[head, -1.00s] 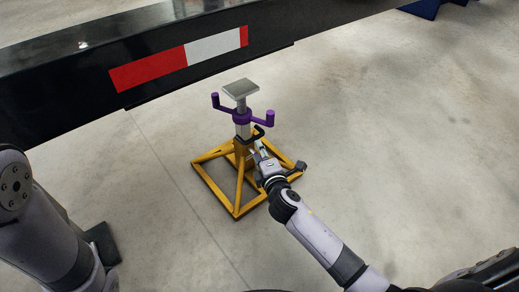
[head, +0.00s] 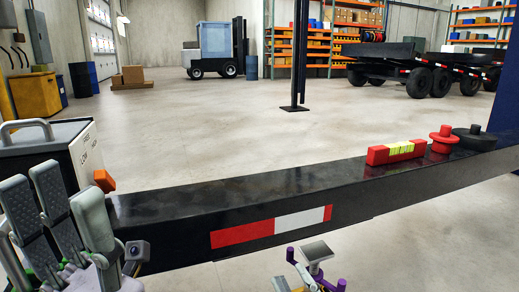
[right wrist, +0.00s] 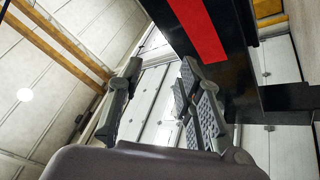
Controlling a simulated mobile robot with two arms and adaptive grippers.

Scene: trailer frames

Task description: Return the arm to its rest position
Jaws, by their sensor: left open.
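My left gripper (head: 66,200) is large at the lower left of the head view, its grey fingers pointing up and apart.
The black beam (head: 170,213) crosses the head view and carries a red level (head: 396,152), a red knob-like part (head: 443,139) and a black one (head: 474,138). Open floor (head: 210,125) lies beyond.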

